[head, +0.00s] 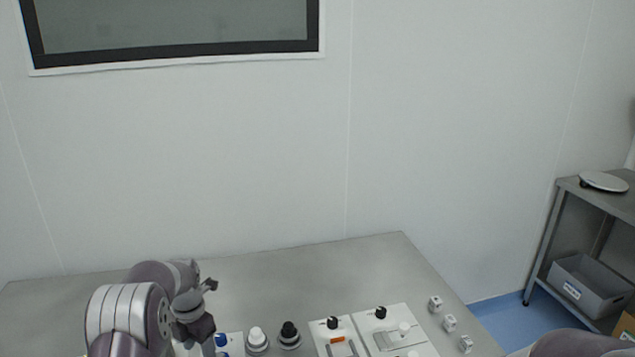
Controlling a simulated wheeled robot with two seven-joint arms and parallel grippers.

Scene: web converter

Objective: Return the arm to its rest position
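My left arm comes up from the lower left, bent over the grey table (300,277). Its dark end with the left gripper (205,300) is beside the left end of the control parts on the table. The fingers are small and partly hidden by the wrist, so I cannot tell whether they are open or shut. I see nothing clearly held. Only a rounded part of my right arm shows at the bottom right edge; the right gripper is out of view.
Close to the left gripper are a blue knob (221,340), a white knob (257,338) and a black knob (289,333). Control panels (398,320) and small white blocks (450,323) lie farther right. The table's back is clear. A metal shelf (566,186) holds a grey bin (588,284).

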